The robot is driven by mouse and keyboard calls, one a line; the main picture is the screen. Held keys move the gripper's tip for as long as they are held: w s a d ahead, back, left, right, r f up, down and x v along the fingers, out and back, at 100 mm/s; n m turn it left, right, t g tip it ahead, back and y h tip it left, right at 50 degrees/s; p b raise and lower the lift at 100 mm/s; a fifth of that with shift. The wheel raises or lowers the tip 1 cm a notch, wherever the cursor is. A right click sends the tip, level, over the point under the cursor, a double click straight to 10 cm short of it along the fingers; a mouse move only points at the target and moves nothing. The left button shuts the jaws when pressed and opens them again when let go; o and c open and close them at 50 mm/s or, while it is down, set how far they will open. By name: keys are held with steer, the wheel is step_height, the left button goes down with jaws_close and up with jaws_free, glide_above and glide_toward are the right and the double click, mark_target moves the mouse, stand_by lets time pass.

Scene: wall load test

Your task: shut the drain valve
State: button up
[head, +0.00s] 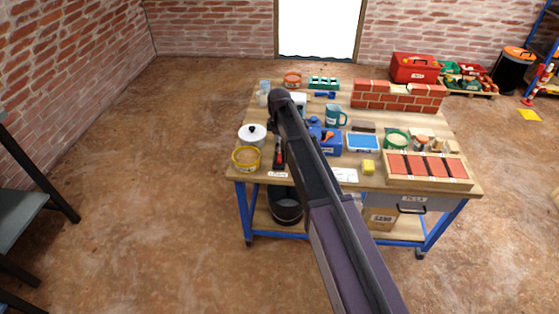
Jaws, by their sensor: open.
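A blue unit (331,147) with a small orange part (327,136) on it stands near the middle of the workbench, just right of my arm. The orange part may be the drain valve's handle; it is too small to tell, and I cannot tell its position. My dark arm reaches from the bottom of the head view up and left over the bench and covers part of what lies behind it. I cannot make out my gripper or its fingertips.
The wooden-topped workbench (459,147) is crowded. A blue mug (334,116), small brick wall (398,97) and brick-filled tray (429,184) are right. A dark bucket (286,207) is below.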

mark_target(279, 156)
steer(key=shift+f+b, duration=3.15)
steer(key=shift+f, duration=0.3)
steer(key=shift+c, duration=0.2)
steer(key=c, duration=1)
